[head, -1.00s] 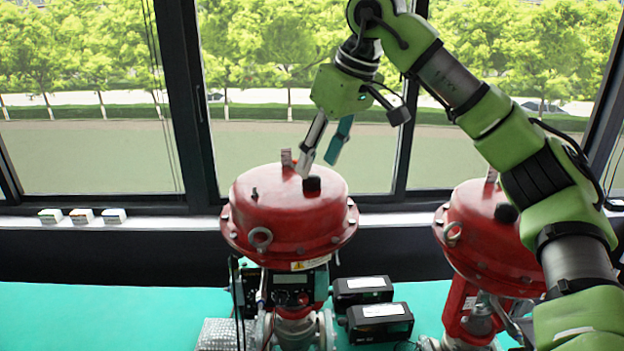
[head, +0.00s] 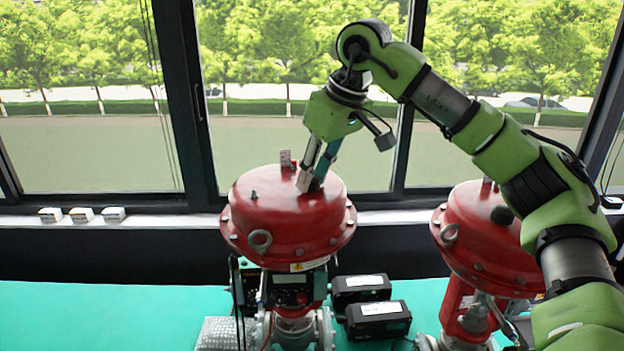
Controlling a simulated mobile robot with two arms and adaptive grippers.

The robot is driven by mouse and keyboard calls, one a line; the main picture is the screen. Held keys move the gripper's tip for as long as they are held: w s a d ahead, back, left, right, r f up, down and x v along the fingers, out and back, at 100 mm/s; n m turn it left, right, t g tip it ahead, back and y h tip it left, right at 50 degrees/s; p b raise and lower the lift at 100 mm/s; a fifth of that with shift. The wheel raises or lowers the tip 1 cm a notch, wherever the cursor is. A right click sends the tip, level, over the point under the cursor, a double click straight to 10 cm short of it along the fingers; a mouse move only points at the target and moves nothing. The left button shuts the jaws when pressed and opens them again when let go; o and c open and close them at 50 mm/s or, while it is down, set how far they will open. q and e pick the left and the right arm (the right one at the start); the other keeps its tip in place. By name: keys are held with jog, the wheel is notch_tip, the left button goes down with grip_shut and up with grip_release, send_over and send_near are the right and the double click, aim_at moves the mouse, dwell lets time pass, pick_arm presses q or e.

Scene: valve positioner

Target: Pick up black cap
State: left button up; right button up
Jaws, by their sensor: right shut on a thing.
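A red domed valve actuator (head: 265,215) stands on the green table near the middle. My right gripper (head: 309,187) points down at the top of this dome, right of its centre. Its fingers are shut around the black cap (head: 314,186), which is mostly hidden between and behind the fingertips. The cap is still at the dome's top surface, as far as I can see. My left gripper is not in view.
A second red actuator (head: 480,225) with its own black knob (head: 502,215) stands at the right, below my right arm. Two black boxes (head: 378,320) lie between the actuators. Small white boxes (head: 82,214) sit on the window sill. The table's left part (head: 90,315) is clear.

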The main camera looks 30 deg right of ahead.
jog(key=shift+r, duration=0.45)
notch_tip(320, 180, up, 2)
jog(key=shift+a+r+b, duration=0.15)
jog(key=shift+r+b, duration=0.1)
jog(key=shift+b, duration=0.1)
jog(key=s+a+r+b, duration=0.3)
jog(key=s+a+r, duration=0.2)
jog(key=a+r, duration=0.6)
jog(key=p+x, duration=0.2)
jog(key=x, duration=0.2)
jog(key=w+d+p+x, duration=0.1)
jog(key=x, duration=0.4)
jog(key=d+p+x, duration=0.1)
jog(key=p+x, duration=0.1)
jog(key=x, duration=0.3)
jog(key=shift+w+d+r+p, duration=0.15)
jog(key=shift+w+r+p, duration=0.1)
jog(key=shift+w+p, duration=0.1)
